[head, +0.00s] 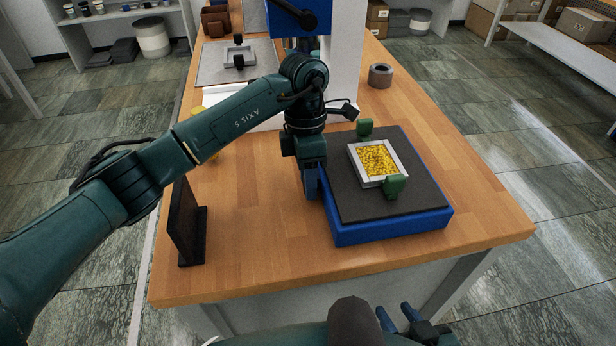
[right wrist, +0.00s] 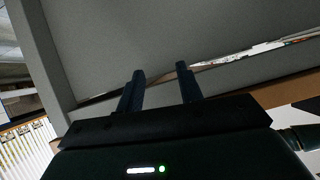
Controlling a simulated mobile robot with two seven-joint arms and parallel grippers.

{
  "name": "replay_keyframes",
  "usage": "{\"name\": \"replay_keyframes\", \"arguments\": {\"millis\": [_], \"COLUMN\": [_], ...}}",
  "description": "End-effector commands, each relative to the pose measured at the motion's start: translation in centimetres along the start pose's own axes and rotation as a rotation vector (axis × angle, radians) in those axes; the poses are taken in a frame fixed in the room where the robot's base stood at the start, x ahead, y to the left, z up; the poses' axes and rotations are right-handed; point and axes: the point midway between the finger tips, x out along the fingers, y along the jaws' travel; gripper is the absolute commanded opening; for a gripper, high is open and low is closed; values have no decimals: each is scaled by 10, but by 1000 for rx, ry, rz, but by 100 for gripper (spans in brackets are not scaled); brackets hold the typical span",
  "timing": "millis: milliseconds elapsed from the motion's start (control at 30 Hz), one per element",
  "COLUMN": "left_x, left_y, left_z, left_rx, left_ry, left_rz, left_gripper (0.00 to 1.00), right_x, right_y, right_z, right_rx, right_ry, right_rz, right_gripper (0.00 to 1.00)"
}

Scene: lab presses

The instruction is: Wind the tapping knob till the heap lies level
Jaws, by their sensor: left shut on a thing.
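A square light-grey frame (head: 402,163) with green blocks at two sides sits on a dark pad atop a blue base (head: 390,230). The yellow heap (head: 377,159) inside spreads across the frame; I cannot tell whether its surface is level. My left gripper (head: 311,188) points down at the left side of the base and is shut on the tapping knob, which the gripper hides. My right gripper (head: 400,316) is open and empty below the table's front edge; its two fingers (right wrist: 161,85) stand apart in the right wrist view.
A dark upright plate (head: 187,225) stands at the table's left. A blue-and-white press column (head: 343,60) rises behind the base. A grey ring (head: 380,75) lies at the back right. The wooden table (head: 490,215) is clear at the right front.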

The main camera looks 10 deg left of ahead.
Motion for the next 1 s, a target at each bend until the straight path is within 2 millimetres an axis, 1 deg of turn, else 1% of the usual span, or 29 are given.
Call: {"name": "replay_keyframes", "arguments": {"millis": [167, 400, 467, 533, 600, 800, 1000], "left_x": [3, 5, 6, 6, 6, 4, 3], "left_y": [-2, -5, -6, -7, -7, -9, -10], "left_z": [0, 0, 0, 0, 0, 0, 0], "left_rx": [4, 3, 3, 2, 2, 0, 0], "left_ry": [0, -1, -1, -1, -1, -1, 0], "left_rz": [134, 312, 351, 391, 427, 495, 518], "left_gripper": [15, 15, 15, 15, 15, 15, 15], "right_x": [6, 16, 17, 9, 6, 1, -2], "right_y": [0, 2, 2, 3, 5, 9, 11], "right_z": [6, 20, 21, 20, 19, 16, 14], "right_rx": [18, 60, 70, 70, 62, 47, 41], "right_ry": [15, 31, 41, 67, 86, 127, 142], "right_rz": [-7, -17, -17, -7, 0, 13, 18], "right_gripper": [36, 36, 36, 36, 36, 36, 36]}}
